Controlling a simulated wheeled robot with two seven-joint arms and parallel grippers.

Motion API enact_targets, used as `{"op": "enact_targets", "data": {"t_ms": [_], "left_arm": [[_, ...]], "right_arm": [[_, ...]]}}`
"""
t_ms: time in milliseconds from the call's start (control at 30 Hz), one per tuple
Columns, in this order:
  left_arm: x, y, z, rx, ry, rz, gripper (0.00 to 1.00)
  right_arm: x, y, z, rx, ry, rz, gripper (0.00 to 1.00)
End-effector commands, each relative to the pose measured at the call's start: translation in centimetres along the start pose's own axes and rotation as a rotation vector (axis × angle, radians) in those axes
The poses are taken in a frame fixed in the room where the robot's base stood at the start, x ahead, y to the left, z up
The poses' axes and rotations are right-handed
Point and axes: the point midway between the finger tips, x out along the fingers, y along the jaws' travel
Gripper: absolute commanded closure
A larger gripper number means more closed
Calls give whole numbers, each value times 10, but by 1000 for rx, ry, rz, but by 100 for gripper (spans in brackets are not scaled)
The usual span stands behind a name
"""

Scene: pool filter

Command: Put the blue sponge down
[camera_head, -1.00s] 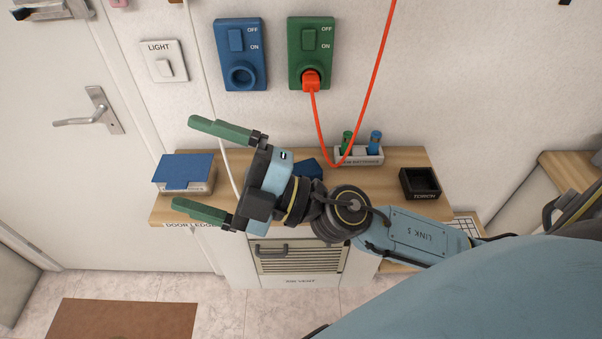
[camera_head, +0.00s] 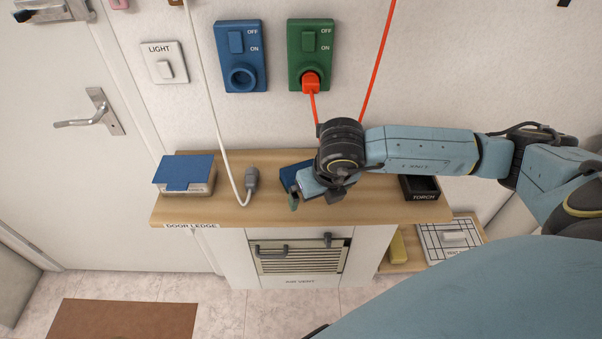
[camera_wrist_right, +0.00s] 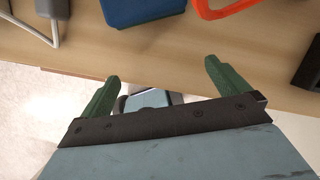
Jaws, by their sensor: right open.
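The blue sponge (camera_head: 288,176) appears as a blue block lying on the wooden door ledge (camera_head: 215,211), partly hidden by my right gripper and wrist. In the right wrist view, the blue block (camera_wrist_right: 143,9) lies on the wood at the top edge, beyond the fingertips. My right gripper (camera_head: 314,197) points down near the ledge's front edge, just right of the block. In the right wrist view the gripper (camera_wrist_right: 160,78) has its green fingers spread wide, with nothing between them. My left gripper is not in view.
A blue-lidded box (camera_head: 185,175) and a grey plug (camera_head: 251,180) on a white cord are on the ledge's left. A black tray (camera_head: 420,188) is at its right. An orange cord (camera_head: 376,65) hangs behind my arm. An air vent (camera_head: 300,258) is below.

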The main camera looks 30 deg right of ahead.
Motion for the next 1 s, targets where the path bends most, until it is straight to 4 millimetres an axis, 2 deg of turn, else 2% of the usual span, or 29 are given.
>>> {"op": "enact_targets", "data": {"t_ms": [100,467,733,1000], "left_arm": [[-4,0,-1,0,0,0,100],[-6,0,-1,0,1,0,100],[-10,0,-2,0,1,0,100],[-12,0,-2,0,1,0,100]], "right_arm": [[5,1,21,1,-1,1,0],[15,1,49,-2,1,4,0],[26,2,85,0,1,5,0],[39,2,86,-3,2,4,0]]}}
